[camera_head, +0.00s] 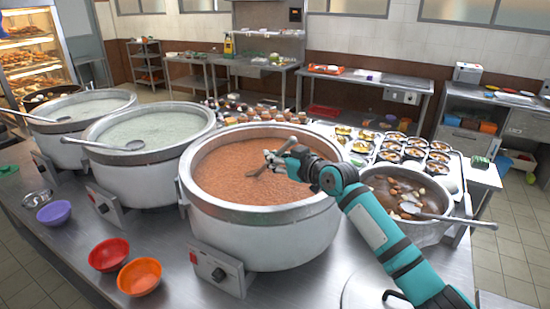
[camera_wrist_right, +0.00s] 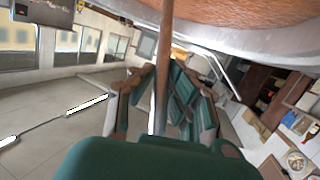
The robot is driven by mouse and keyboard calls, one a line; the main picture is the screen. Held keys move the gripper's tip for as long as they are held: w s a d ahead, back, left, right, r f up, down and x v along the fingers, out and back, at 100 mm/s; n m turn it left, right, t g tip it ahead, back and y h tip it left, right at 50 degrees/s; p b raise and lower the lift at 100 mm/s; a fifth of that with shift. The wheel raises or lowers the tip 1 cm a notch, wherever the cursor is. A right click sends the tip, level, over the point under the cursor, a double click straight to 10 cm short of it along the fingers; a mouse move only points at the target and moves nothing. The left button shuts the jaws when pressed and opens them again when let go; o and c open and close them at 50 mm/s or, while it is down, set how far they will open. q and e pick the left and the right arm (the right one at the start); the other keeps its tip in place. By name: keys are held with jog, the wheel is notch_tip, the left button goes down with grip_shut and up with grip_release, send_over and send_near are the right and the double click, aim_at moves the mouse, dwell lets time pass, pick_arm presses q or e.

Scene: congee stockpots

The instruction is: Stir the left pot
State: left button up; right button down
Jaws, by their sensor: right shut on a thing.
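Three big stockpots stand in a row in the head view. The left pot (camera_head: 78,152) holds pale congee, and a ladle (camera_head: 30,115) rests across its rim. The middle pot (camera_head: 150,177) also holds pale congee with a ladle (camera_head: 112,146) in it. The nearest pot (camera_head: 268,232) holds reddish-brown congee. My right gripper (camera_head: 274,161) is over this nearest pot, shut on a stirring stick (camera_head: 258,170) that slants down to the congee. In the right wrist view the stick (camera_wrist_right: 162,35) passes between the fingers of the gripper (camera_wrist_right: 160,95). My left gripper is out of view.
A smaller pot (camera_head: 385,225) of brown food with a ladle (camera_head: 450,217) stands right of the nearest pot. Purple (camera_head: 54,212), red (camera_head: 109,255) and orange (camera_head: 140,276) bowls sit at the counter's front. Filled bowls in trays (camera_head: 410,152) stand behind.

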notch_tip(320, 180, up, 16)
jog(key=p, duration=1.1)
jog(key=shift+r, duration=0.2)
jog(key=shift+f, duration=0.1)
jog(key=shift+t+y+b, duration=0.6)
jog(key=shift+t+b, duration=0.5)
jog(key=shift+b, duration=2.1)
